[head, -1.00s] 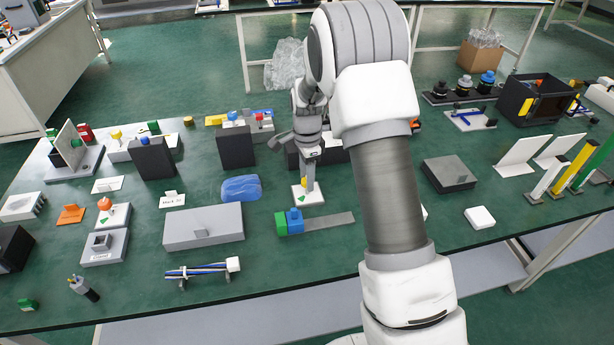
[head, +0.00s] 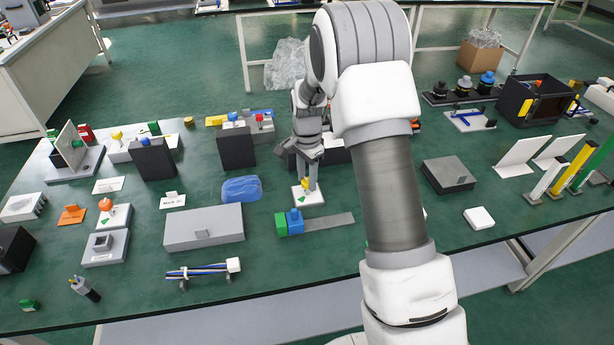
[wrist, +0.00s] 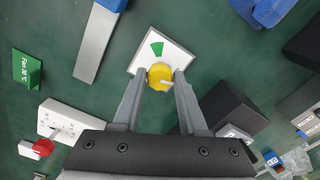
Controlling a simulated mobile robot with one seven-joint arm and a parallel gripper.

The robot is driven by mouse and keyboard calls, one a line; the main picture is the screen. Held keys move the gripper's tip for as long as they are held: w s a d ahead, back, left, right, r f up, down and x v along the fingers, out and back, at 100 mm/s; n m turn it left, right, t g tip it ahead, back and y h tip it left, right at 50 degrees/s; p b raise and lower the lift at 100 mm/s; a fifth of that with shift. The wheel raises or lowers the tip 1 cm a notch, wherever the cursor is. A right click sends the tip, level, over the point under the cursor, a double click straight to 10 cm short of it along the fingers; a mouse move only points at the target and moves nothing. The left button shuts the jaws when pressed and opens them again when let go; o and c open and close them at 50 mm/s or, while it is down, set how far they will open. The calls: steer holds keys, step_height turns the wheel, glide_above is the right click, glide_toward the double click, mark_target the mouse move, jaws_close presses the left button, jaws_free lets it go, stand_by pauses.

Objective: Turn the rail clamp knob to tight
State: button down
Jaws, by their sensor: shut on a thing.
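The rail clamp knob is a yellow round knob (wrist: 160,77) with a pale pointer mark on a white square plate (wrist: 178,55). In the wrist view its pointer aims to the right and slightly down, while a green wedge mark (wrist: 156,47) lies on the plate above the knob. My gripper (wrist: 158,80) is shut on the knob, one finger on each side. In the head view the knob (head: 305,184) shows small at my gripper (head: 308,186), and the plate (head: 313,199) lies flat on the green table.
A grey bar with blue and green blocks (head: 290,223) lies just in front of the plate. A dark upright box (head: 236,148) stands behind left. Bare table lies right of the plate.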

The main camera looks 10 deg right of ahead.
steer(key=n, duration=0.5)
steer(key=shift+n, duration=0.3)
steer(key=n+p, duration=0.1)
steer(key=n, duration=0.4)
steer(key=n+p, duration=0.1)
steer(key=n, duration=0.4)
steer(key=shift+n, duration=0.4)
steer(key=n+p, duration=0.1)
steer(key=n, duration=0.4)
steer(key=shift+n, duration=0.3)
steer(key=shift+c, duration=2.2)
jaws_free()
steer(key=shift+r, duration=0.1)
